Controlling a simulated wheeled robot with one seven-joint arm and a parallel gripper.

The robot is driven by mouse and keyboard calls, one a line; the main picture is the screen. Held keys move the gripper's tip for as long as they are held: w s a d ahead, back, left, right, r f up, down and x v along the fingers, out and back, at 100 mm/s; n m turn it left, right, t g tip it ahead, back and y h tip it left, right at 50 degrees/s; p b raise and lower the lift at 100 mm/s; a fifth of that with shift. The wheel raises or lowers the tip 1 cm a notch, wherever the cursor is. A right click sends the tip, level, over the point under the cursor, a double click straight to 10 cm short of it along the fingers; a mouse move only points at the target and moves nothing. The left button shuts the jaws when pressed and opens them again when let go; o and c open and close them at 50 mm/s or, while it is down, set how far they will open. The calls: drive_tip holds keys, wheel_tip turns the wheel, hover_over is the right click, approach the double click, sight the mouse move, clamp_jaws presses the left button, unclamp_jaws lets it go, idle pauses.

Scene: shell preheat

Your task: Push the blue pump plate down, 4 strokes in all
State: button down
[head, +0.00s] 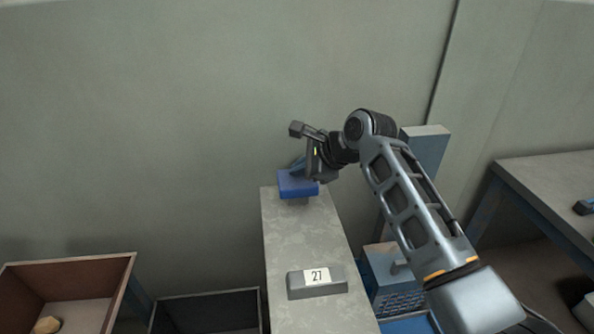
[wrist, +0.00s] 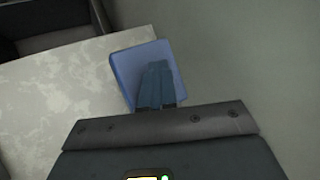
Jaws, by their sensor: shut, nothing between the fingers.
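The blue pump plate (head: 298,187) sits at the far end of the narrow grey bench in the head view. In the wrist view the plate (wrist: 130,72) lies straight beyond my fingers. My gripper (head: 300,168) is above the plate, pointing down, with its fingers together and empty. In the wrist view the closed fingertips (wrist: 157,80) overlap the plate's face. I cannot tell whether they touch it. A short grey stem shows under the plate in the head view.
The grey bench top (head: 290,240) carries a block labelled 27 (head: 316,281). A brown bin (head: 118,285) and a dark bin (head: 205,312) stand at the lower left. A workbench (head: 550,185) is at the right. The wall is close behind the plate.

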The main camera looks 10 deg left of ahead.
sight(300, 180)
drive_tip(key=shift+r+p, duration=0.75)
drive_tip(key=shift+r, duration=0.05)
wheel_tip(300, 180, up, 3)
drive_tip(key=p, duration=0.3)
drive_tip(key=shift+r, duration=1.05)
